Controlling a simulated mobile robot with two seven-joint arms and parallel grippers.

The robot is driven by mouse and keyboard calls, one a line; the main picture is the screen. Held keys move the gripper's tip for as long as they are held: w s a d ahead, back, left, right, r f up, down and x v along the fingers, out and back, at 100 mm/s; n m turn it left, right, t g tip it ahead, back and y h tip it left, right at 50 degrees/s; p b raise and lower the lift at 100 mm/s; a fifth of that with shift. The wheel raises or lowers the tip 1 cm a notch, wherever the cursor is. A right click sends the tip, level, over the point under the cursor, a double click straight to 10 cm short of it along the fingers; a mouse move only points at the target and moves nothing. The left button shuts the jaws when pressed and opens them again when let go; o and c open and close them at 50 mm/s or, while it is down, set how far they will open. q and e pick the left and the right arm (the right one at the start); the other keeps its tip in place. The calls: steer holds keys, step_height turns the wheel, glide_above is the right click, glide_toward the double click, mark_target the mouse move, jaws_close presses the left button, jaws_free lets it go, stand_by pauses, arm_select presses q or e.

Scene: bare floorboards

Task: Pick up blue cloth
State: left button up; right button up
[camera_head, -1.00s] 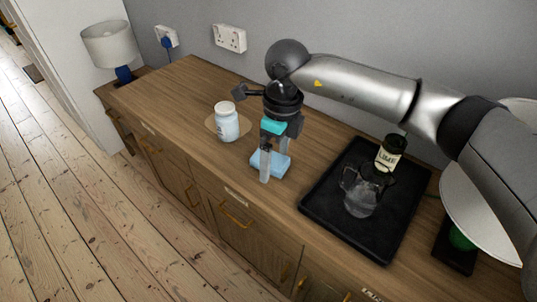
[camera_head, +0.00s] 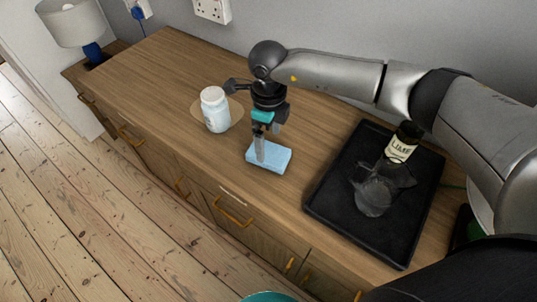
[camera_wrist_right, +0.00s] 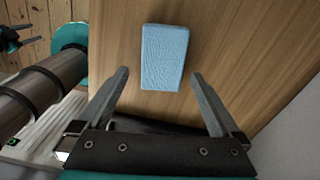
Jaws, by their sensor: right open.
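The blue cloth (camera_head: 280,159) is a small light-blue folded block lying flat on the wooden cabinet top. It also shows in the right wrist view (camera_wrist_right: 165,55), beyond the fingertips and roughly centred between them. My right gripper (camera_head: 260,157) points down at the cloth, its fingers overlapping the cloth's left part in the head view. In the wrist view its two fingers (camera_wrist_right: 159,74) are wide apart with nothing between them. Whether the fingertips touch the cloth is unclear. What looks like my left gripper (camera_wrist_right: 10,38) shows small at the wrist view's left edge; its jaw state is unclear.
A lamp (camera_head: 72,23) is far left. The cabinet top's left part is clear.

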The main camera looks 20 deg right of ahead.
mark_target(269, 152)
steer(key=shift+f, duration=0.55)
steer(key=f, duration=0.3)
steer(key=shift+w+f+b, duration=0.2)
steer(key=shift+f+b, duration=0.15)
steer(key=shift+f, duration=0.5)
arm_select(q)
steer(key=shift+w+f, duration=0.2)
steer(key=shift+w, duration=0.3)
steer(key=shift+w+f, duration=0.2)
steer(key=shift+w, duration=0.25)
steer(key=shift+s, duration=0.1)
arm_select(e)
steer(key=shift+c, duration=0.6)
steer(key=shift+d, duration=0.1)
steer(key=c, duration=1.2)
arm_select(q)
step_height(269, 152, up, 2)
steer(key=shift+s+r+p, duration=0.1)
steer(key=shift+r+p, duration=0.05)
steer(key=shift+p, duration=0.95)
arm_select(e)
step_height(269, 152, up, 20)
steer(key=shift+r, duration=0.1)
